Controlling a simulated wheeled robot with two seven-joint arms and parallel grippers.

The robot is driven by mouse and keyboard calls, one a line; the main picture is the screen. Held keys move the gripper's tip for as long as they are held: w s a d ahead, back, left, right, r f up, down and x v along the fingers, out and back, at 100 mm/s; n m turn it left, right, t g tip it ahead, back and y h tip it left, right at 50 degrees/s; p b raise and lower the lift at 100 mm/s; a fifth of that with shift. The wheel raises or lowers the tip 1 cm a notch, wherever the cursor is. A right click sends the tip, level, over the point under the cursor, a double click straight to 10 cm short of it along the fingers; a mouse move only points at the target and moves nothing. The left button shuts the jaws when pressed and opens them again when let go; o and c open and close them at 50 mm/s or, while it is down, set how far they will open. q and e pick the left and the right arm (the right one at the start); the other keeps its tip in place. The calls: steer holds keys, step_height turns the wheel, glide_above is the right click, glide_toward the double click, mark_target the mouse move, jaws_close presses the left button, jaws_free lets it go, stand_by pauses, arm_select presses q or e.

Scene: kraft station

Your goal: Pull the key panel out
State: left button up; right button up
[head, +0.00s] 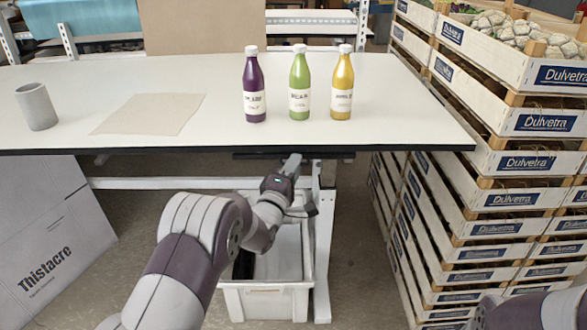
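A dark, thin panel (250,156), which looks like the key panel, sits just under the front edge of the white table. Only its narrow front edge shows, level with the table's underside. My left gripper (292,163) is at the front of this panel, below the table edge. Its fingers point up and away from me and appear to meet or nearly meet the panel; I cannot tell whether they touch or grip it. My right arm (535,310) shows only in part at the bottom right corner, and its gripper is out of view.
On the table (400,110) stand a purple bottle (254,85), a green bottle (299,85), a yellow bottle (342,85), a grey cup (37,107) and a brown paper sheet (150,114). A white bin (266,302) is below. Stacked crates (510,195) block the right; a large box (50,240) stands left.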

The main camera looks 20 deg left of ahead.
arm_select(q)
jaws_close()
stand_by(1.2)
